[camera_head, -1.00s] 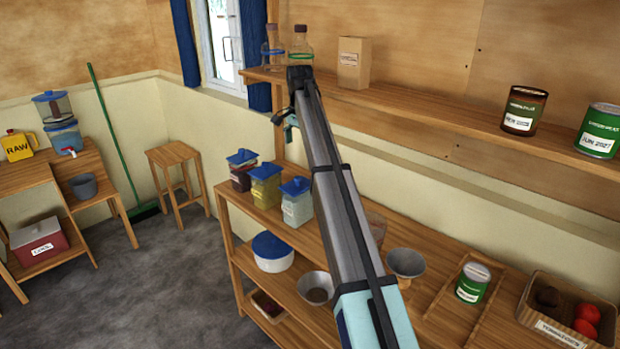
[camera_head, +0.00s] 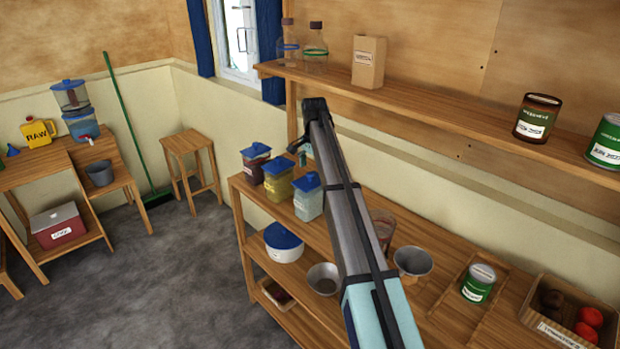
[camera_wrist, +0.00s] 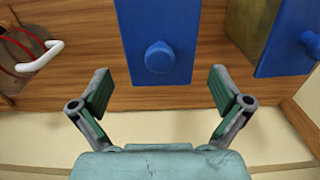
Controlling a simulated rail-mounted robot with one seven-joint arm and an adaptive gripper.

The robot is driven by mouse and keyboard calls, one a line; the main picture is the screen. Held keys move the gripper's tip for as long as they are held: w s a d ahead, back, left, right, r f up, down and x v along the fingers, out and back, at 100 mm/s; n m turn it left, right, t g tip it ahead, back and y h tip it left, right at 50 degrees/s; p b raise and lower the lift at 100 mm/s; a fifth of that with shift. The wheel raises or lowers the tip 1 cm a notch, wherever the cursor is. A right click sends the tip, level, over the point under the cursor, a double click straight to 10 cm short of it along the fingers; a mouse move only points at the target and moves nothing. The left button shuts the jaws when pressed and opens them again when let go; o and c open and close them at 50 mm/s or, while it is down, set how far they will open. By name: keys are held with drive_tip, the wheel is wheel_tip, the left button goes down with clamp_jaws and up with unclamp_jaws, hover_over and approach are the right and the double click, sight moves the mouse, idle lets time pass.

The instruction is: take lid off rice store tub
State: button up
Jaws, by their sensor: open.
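Three tubs with blue lids stand in a row at the left end of the counter: a dark red one (camera_head: 252,173), a yellow one (camera_head: 277,190) and a pale one (camera_head: 307,206), likely the rice tub by its whitish contents. Its flat blue lid (camera_head: 306,181) has a round knob. In the wrist view this lid (camera_wrist: 160,30) lies centred ahead of my gripper (camera_wrist: 159,78), its knob (camera_wrist: 159,57) between and slightly beyond the open fingers, apparently untouched. In the head view my gripper is mostly hidden behind the arm, above the tubs.
The yellow tub's lid (camera_wrist: 290,40) is close on the right in the wrist view. A vessel with a white handle (camera_wrist: 40,57) is at left. An upper shelf (camera_head: 420,105) carries bottles, a carton and cans. Metal bowls (camera_head: 412,262) and a green can (camera_head: 478,283) stand farther right.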

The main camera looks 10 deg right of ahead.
drive_tip(key=shift+f, duration=0.9)
drive_tip(key=shift+s+r, duration=0.1)
drive_tip(key=c, duration=1.7)
drive_tip(key=shift+c, duration=0.9)
